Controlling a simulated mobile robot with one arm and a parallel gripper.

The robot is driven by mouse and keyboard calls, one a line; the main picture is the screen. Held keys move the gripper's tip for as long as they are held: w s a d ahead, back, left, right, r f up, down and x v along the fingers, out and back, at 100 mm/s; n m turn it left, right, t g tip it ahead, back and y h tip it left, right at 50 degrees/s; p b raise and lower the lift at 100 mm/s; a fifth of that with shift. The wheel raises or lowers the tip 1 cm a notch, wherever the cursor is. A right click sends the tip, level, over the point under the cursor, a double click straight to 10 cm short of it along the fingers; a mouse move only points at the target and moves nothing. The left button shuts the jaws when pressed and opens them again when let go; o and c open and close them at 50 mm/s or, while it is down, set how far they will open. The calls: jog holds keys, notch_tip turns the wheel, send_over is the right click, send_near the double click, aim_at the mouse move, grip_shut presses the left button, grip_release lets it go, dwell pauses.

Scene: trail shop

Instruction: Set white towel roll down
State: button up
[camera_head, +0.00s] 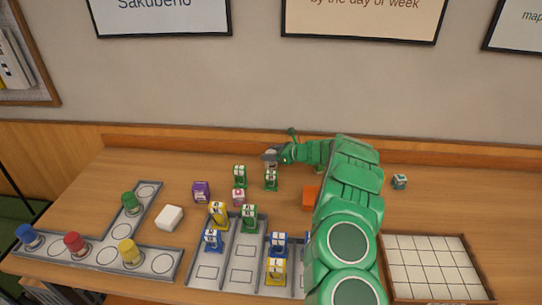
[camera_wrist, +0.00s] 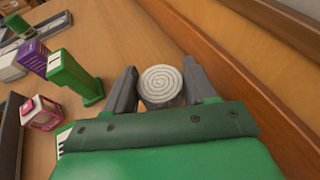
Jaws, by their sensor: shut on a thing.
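The white towel roll (camera_wrist: 162,82) shows its spiral end up between the two grey fingers of my gripper (camera_wrist: 160,92) in the wrist view. The fingers are shut on its sides. In the head view my gripper (camera_head: 270,156) is over the back of the table, just behind the green stand-up pieces, with the roll mostly hidden beneath it. I cannot tell whether the roll touches the table (camera_wrist: 115,40).
Green pieces (camera_head: 239,176) (camera_head: 271,180), a purple box (camera_head: 201,192) and a pink box (camera_head: 238,198) stand close by. An orange block (camera_head: 310,198) is right. A laned tray (camera_head: 243,265) is in front, a grid tray (camera_head: 432,262) at right. The back right tabletop is mostly clear.

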jog(key=shift+f, duration=0.45)
jog(key=o, duration=1.1)
jog(key=shift+f, duration=0.1)
